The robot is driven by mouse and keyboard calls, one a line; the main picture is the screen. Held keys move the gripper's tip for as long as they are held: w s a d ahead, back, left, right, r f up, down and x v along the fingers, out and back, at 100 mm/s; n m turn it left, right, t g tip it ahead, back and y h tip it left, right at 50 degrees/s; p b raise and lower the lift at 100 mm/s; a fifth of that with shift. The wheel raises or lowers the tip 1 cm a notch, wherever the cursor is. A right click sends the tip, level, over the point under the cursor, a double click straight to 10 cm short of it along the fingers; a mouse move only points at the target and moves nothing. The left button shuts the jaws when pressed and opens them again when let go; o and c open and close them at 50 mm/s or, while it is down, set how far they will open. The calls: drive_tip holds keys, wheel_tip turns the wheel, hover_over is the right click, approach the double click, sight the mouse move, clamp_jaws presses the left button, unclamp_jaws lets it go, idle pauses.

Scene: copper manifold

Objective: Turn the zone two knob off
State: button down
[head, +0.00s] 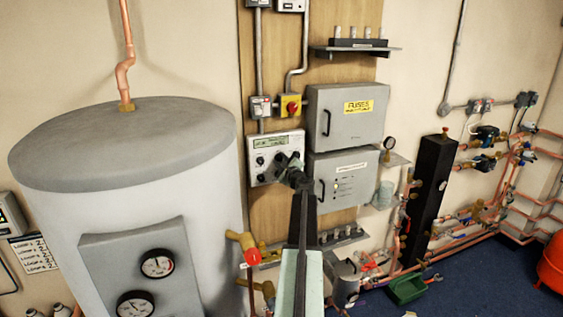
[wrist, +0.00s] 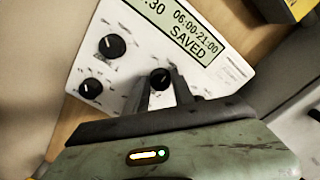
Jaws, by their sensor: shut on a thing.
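A white control panel (head: 262,158) with a green display is mounted on the wooden board, and it fills much of the wrist view (wrist: 215,65). It carries black knobs, one at upper left (wrist: 112,47) and one at lower left (wrist: 90,88) in the wrist view. A third black knob (wrist: 160,78) sits between the fingertips of my gripper (wrist: 162,88), which is shut on it. The knob's lower part is hidden by the fingers. The display (wrist: 180,25) reads "06:00-21:00 SAVED". The labels are too blurred to tell which knob is zone two. In the head view my gripper (head: 290,165) covers the panel's lower right.
A large grey-topped white tank (head: 125,170) stands close on the left. A grey fuse box (head: 345,115) and another grey box (head: 342,180) are just right of the panel. A yellow switch with a red knob (head: 291,107) is above it. Copper pipes run at right.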

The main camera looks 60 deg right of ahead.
drive_tip(key=n, duration=0.4)
drive_tip(key=shift+f, duration=0.1)
drive_tip(key=shift+n, duration=2.1)
drive_tip(key=c, duration=1.1)
unclamp_jaws()
drive_tip(key=v, duration=0.8)
drive_tip(key=shift+w, duration=0.1)
